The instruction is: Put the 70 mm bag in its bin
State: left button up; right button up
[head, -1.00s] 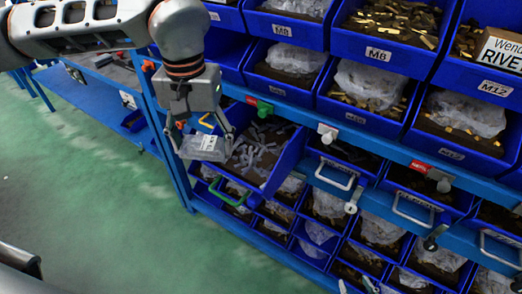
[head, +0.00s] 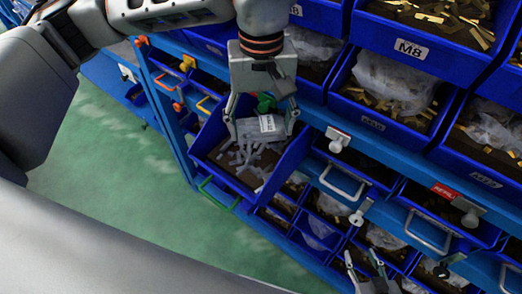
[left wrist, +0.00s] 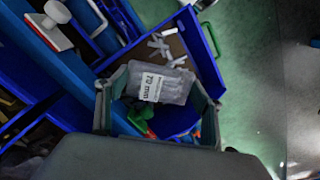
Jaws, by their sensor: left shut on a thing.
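The 70 mm bag (head: 278,130) is a clear bag of grey pieces with a white label; the label reads 70 mm in the left wrist view (left wrist: 172,88). My left gripper (head: 262,127) is shut on it, one finger on each side. The bag is over the back part of a pulled-out blue bin (head: 203,158), which has a green handle and holds loose grey-white pieces. I cannot tell whether the bag touches those pieces. In the left wrist view the bin (left wrist: 213,72) lies behind the bag. My right gripper (head: 366,266) is at the lower right, fingers apart and empty.
A blue rack holds several more bins with bagged parts; an upper bin marked M8 (head: 410,47) is right of my left gripper. Drawers with white handles (head: 342,183) and grey knobs jut out at right. The green floor (head: 120,190) at left is clear.

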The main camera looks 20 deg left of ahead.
aim_at(260, 127)
pick_arm(q)
notch_tip(260, 127, down, 9)
dwell(0.5)
jog(key=shift+f, duration=0.15)
jog(key=o, duration=1)
notch_tip(260, 127, up, 12)
jog(key=shift+r, duration=0.15)
jog(key=shift+s+a, duration=0.1)
